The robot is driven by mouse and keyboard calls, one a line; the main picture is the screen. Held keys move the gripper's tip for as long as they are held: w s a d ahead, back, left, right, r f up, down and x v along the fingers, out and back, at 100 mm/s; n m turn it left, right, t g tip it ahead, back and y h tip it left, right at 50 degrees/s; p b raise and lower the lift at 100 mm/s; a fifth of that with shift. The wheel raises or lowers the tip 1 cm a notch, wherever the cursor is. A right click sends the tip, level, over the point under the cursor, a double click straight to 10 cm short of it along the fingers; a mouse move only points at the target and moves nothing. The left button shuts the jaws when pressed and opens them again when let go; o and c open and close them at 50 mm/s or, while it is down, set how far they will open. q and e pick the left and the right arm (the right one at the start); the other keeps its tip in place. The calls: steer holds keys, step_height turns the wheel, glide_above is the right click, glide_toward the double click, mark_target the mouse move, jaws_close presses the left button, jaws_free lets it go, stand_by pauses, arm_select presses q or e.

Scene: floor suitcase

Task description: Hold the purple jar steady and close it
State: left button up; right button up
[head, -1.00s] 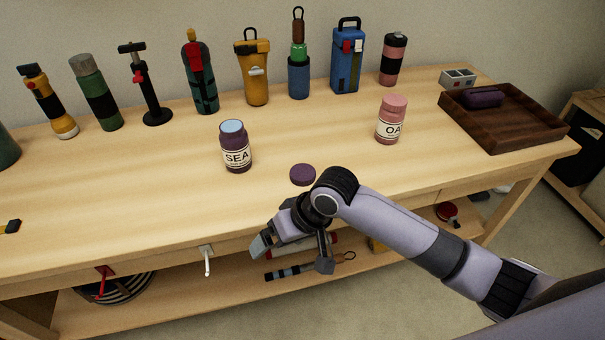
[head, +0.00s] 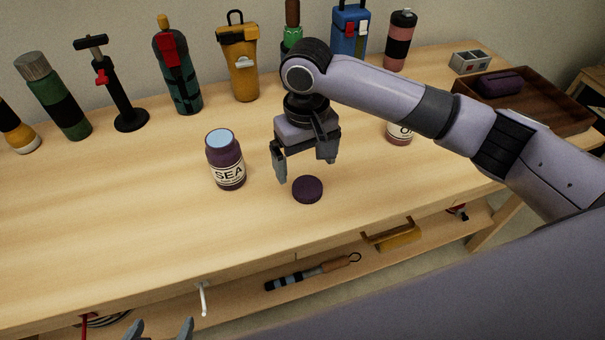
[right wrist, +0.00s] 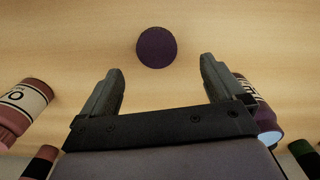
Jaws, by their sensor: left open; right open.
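The purple jar (head: 225,160) stands upright and open on the table, with a pale blue top and a label reading SEA. Part of it shows at the right of the right wrist view (right wrist: 264,118). Its purple lid (head: 307,189) lies flat on the table to the right of the jar; it also shows ahead of the fingers in the right wrist view (right wrist: 156,47). My right gripper (head: 305,170) is open and empty, pointing down above the table just behind the lid. My left gripper (head: 160,330) shows only its fingertips at the bottom edge, open and apart from the jar.
A pink jar (head: 399,133) stands to the right, partly hidden by my right arm. Flashlights, pumps and bottles line the back. A dark wooden tray (head: 560,125) holding a purple case (head: 499,84) is at the right. The table around the SEA jar is clear.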

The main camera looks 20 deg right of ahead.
mark_target(308, 188)
steer(key=shift+s, duration=0.1)
steer(key=shift+f, duration=0.9)
steer(key=f, duration=0.5)
steer(key=shift+d+f, duration=0.15)
steer(key=shift+d, duration=0.15)
steer(key=c, duration=1.1)
